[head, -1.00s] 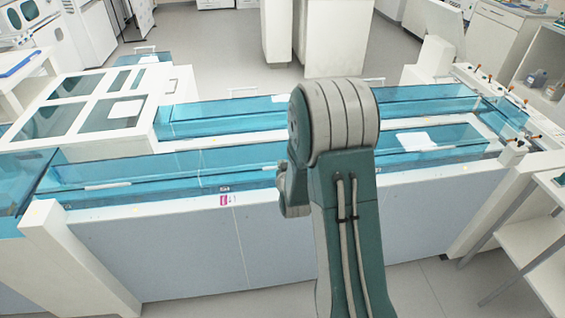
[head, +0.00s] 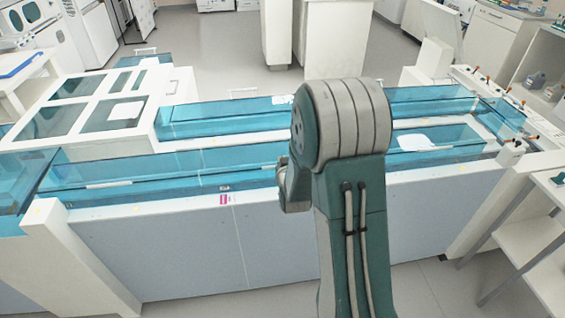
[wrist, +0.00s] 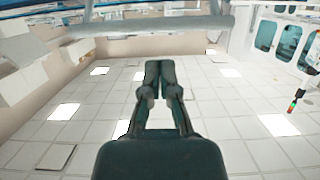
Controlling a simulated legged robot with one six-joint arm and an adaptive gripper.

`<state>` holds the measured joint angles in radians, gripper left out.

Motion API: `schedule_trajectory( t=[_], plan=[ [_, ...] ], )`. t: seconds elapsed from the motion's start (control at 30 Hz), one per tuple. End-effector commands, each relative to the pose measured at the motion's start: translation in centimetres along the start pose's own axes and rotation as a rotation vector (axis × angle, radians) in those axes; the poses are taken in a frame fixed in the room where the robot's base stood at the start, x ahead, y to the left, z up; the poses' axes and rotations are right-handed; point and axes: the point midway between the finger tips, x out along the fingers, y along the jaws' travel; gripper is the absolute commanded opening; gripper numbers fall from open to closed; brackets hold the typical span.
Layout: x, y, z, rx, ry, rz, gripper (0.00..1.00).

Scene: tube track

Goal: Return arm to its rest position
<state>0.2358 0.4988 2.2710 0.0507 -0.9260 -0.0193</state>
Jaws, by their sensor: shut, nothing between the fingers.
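My arm stands up in front of the tube track in the head view, its grey and green elbow joint high and its lower link running down. My gripper is hidden behind the arm in the head view. In the wrist view my gripper (wrist: 152,75) shows with its dark fingers together and nothing between them. The wrist view looks toward the tiled ceiling, so my gripper points upward. The tube track (head: 130,190) has blue clear covers and lies across the head view just beyond my arm.
A white side table (head: 535,215) stands at the right. White cabinets (head: 335,40) stand beyond the track, with grey floor around them. In the wrist view a pale bar (wrist: 150,25) crosses the top, and a signal light (wrist: 293,105) is at the right.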

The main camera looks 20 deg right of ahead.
Motion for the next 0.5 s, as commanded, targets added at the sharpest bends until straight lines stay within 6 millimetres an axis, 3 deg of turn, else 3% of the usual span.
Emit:
schedule_trajectory(
  t=[0.3, 0.5],
  plan=[
    [-4.3, 0.0, 3.9, -0.001, 0.003, -0.001, 0.0],
    [-5.7, 0.0, 5.1, 0.0, 0.007, -0.001, 0.0]
  ],
)
